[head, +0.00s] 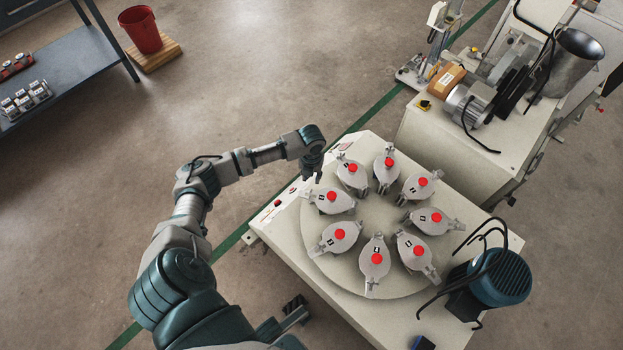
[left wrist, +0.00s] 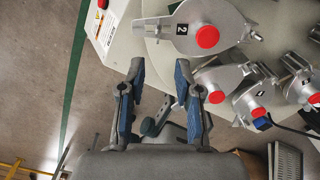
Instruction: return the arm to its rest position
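My left arm (head: 190,205) reaches up from the bottom of the head view and bends right toward the round turntable. My left gripper (head: 312,176) hangs at the turntable's left edge, next to the nearest grey pots. In the left wrist view its two blue-padded fingers (left wrist: 158,85) stand apart with nothing between them. My right gripper cannot be made out in either view.
The round turntable (head: 372,215) carries several grey lidded pots with red knobs. A teal motor (head: 500,278) stands at its right corner. Behind is a machine bench (head: 430,135). A shelf table (head: 70,65) and red bucket (head: 141,28) stand upper left. Floor between is clear.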

